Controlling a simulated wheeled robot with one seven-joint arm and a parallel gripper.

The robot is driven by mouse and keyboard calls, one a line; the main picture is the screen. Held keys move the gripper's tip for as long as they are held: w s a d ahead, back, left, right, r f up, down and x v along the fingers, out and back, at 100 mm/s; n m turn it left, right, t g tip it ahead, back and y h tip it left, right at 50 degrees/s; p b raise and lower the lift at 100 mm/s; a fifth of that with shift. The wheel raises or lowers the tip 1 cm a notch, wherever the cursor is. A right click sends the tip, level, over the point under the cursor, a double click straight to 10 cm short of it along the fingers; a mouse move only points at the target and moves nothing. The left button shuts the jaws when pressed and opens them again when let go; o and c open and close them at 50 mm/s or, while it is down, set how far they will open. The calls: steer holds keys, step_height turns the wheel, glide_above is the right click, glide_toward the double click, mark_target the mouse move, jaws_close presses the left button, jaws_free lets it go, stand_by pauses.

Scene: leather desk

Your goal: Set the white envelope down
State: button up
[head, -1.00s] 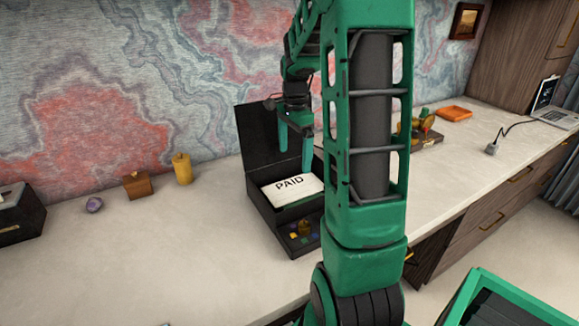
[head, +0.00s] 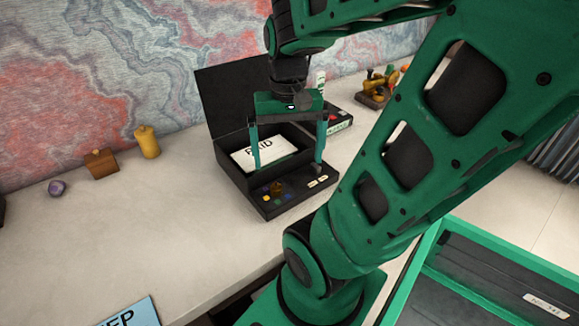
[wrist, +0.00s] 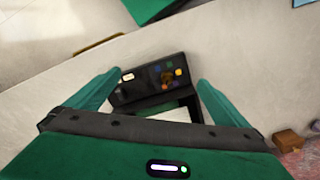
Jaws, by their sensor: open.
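The white envelope (head: 265,153), printed PAID, lies inside the rear compartment of an open black box (head: 260,193) on the desk. Part of the lettering is hidden behind a finger of my gripper. My gripper (head: 289,168) is open in front of and above the box, with its two green fingers wide apart and nothing between them. In the wrist view the box (wrist: 150,72) shows between the fingers, and a white strip of the envelope (wrist: 176,116) shows at its compartment, mostly hidden by my gripper.
The box's front tray holds small coloured pieces and a brass-coloured object (head: 277,187). Its lid (head: 225,95) stands open behind. A yellow cylinder (head: 147,142), a wooden block (head: 101,163) and a purple stone (head: 57,187) stand left. A blue card (head: 133,313) lies at the front edge.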

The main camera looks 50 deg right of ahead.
steer(key=s+a+n, duration=0.1)
steer(key=s+a+f+n, duration=0.1)
steer(key=s, duration=0.1)
steer(key=shift+s+a, duration=0.2)
steer(key=shift+w+f, duration=0.3)
steer(key=shift+w, duration=0.3)
stand_by(0.6)
steer(key=shift+c, duration=0.3)
